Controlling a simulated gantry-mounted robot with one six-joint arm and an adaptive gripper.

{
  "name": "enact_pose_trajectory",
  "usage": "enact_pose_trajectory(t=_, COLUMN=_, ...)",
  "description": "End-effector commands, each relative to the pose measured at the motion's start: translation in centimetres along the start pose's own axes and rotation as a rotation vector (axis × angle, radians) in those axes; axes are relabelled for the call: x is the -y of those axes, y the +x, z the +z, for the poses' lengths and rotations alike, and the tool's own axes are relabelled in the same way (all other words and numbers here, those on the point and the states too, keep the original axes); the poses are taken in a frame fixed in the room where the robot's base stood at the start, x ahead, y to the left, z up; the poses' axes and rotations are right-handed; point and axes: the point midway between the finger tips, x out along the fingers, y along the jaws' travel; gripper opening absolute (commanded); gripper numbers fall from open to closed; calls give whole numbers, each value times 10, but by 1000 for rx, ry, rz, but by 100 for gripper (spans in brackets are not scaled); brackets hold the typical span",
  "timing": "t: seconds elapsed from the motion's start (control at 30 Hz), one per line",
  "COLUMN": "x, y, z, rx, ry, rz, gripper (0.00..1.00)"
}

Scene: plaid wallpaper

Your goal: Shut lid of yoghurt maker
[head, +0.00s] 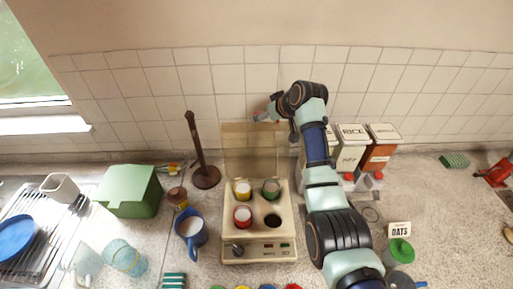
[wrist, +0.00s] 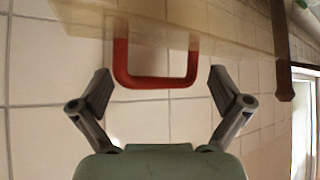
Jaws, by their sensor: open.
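The yoghurt maker (head: 258,249) is a beige box on the counter with jars in its wells and one empty dark well. Its see-through brownish lid (head: 250,150) stands open and upright at the back. The lid's red U-shaped handle (wrist: 155,82) shows in the wrist view. My gripper (head: 264,117) is at the top edge of the lid. In the wrist view my gripper (wrist: 161,88) is open, with one finger on each side of the handle, apart from it.
A brown paper-towel stand (head: 203,160) and a green box (head: 130,190) are left of the maker. A blue mug (head: 190,230) is close to its left side. Rice and other canisters (head: 350,148) stand behind my arm. A tiled wall is behind the lid.

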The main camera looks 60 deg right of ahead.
Motion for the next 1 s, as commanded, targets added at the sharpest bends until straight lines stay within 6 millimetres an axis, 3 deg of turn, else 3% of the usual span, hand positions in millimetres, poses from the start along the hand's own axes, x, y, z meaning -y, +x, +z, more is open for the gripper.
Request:
enact_pose_trajectory(t=0.93, x=0, y=8, z=9, rx=0, ry=0, rz=0, gripper=100)
enact_pose_trajectory(t=1.0, x=0, y=8, z=9, rx=0, ry=0, rz=0, gripper=88)
